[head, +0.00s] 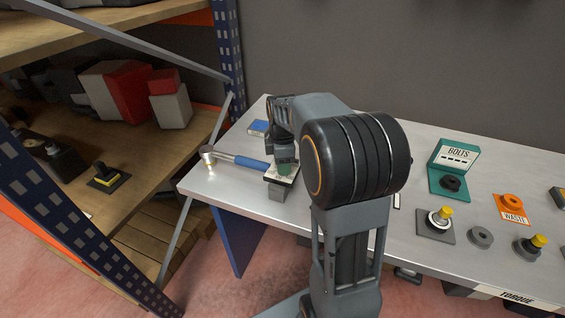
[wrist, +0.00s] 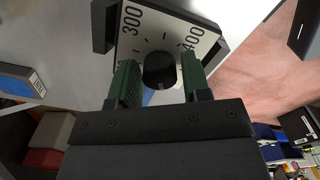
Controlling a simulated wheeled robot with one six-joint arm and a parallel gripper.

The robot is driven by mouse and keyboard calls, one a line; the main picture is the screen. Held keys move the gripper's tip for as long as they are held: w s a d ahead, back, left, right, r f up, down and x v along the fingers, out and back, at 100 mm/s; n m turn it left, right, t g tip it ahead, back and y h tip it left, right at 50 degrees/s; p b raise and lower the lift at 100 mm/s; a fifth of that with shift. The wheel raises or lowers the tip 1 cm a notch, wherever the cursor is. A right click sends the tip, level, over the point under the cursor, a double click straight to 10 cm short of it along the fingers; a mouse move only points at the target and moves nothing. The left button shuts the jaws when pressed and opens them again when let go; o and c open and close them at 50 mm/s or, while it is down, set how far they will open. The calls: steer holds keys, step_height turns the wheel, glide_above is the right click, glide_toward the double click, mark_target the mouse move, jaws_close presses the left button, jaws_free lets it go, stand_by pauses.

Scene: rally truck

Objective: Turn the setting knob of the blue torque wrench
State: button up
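The torque wrench (head: 250,162) has a blue handle and a grey head, and lies on the left part of the metal bench. The black round setting knob (wrist: 159,70) sits in the middle of this plate. My gripper (wrist: 158,64) has its two green fingers on either side of the knob, with a visible gap on both sides. In the head view my gripper (head: 285,167) is over the dial plate, and my arm hides the knob there.
A blue box (head: 258,128) lies behind the wrench. A shelving rack (head: 228,60) stands left of the bench (head: 230,193). On the right are a teal bolts holder (head: 449,182), an orange waste piece (head: 512,208) and several small parts with yellow tops.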

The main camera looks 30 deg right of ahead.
steer(key=c, duration=0.6)
steer(key=shift+m, duration=0.4)
steer(key=m+p, duration=0.1)
steer(key=m, duration=0.3)
steer(key=shift+r+m, duration=0.1)
steer(key=shift+m, duration=0.3)
steer(key=m+p, duration=0.1)
steer(key=m, duration=0.4)
steer(key=m+p, duration=0.1)
steer(key=m, duration=0.5)
steer(key=shift+m, duration=0.4)
steer(key=m+p, duration=0.1)
steer(key=m, duration=0.5)
steer(key=shift+m, duration=0.4)
